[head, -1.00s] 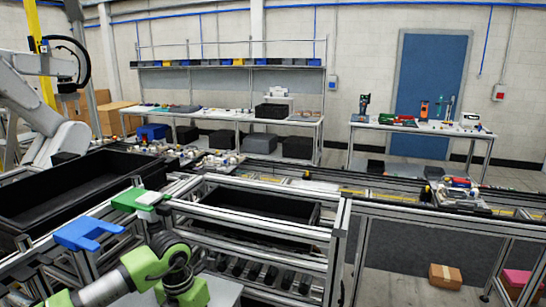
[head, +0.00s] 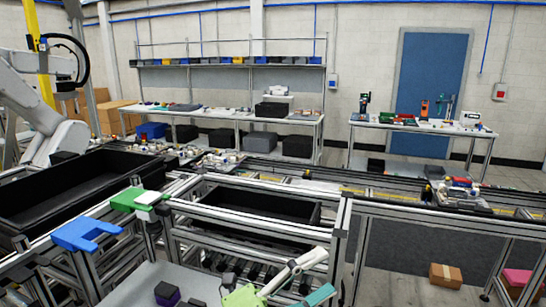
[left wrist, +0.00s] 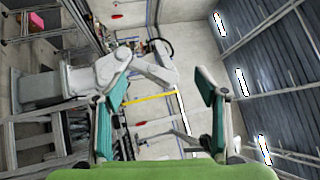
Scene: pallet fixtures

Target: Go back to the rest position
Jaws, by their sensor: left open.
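My left gripper (head: 324,272) is at the bottom of the head view, right of centre, in front of the low black bin's frame. Its fingers are spread apart and nothing is between them. In the left wrist view the two teal fingers of my left gripper (left wrist: 165,88) are wide apart and empty, with the wall, ceiling and a pale robot arm beyond. My right gripper is in neither view.
A blue fixture (head: 86,234) and a green fixture (head: 135,200) sit on the rail at the left. Black bins (head: 262,196) stand in metal frames ahead. A dark and purple block (head: 167,293) lies on a grey surface at the bottom. A cardboard box (head: 445,276) is on the floor at the right.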

